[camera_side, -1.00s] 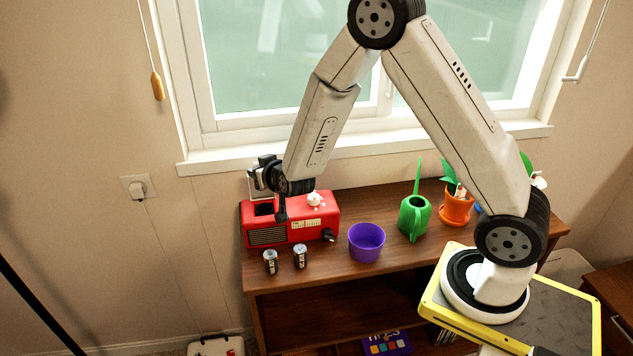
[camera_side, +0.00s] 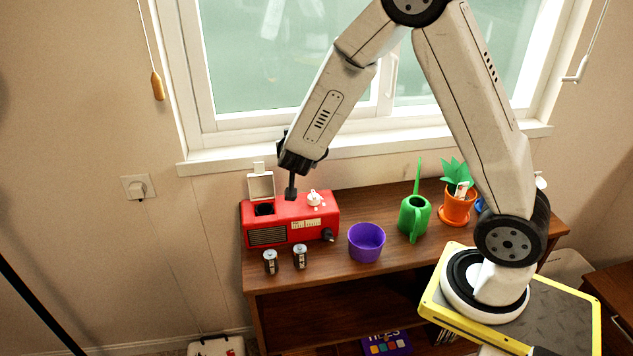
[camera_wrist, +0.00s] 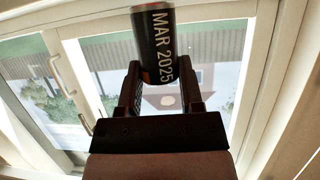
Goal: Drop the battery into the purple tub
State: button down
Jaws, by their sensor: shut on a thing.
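My gripper (camera_side: 291,192) is just above the top of the red radio, to the right of its open compartment. The wrist view shows its fingers shut on a dark battery (camera_wrist: 155,48) printed "MAR 2025". In the side view I cannot make out that battery clearly at the fingertips. Two more batteries, one at the left (camera_side: 270,263) and one at the right (camera_side: 300,257), stand upright on the wooden top in front of the radio. The purple tub (camera_side: 366,243) stands to the right of the radio, and its visible inside looks empty.
The red radio (camera_side: 275,230) has its lid (camera_side: 261,186) raised and a small white figure (camera_side: 314,198) on top. A green watering can (camera_side: 413,218) and an orange plant pot (camera_side: 457,208) stand right of the tub. The window is behind.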

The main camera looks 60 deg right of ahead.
jog(key=s+d+m+g+h, duration=0.1)
jog(key=s+d+m+g, duration=0.1)
jog(key=s+m+g, duration=0.65)
jog(key=s+d+m+g+h, duration=0.15)
jog(key=s+m+g, duration=0.3)
jog(key=s, duration=0.65)
notch_tip(320, 180, down, 11)
jog(key=g, duration=0.1)
jog(key=shift+d, duration=0.2)
jog(key=shift+f, duration=0.3)
jog(key=shift+f, duration=2.8)
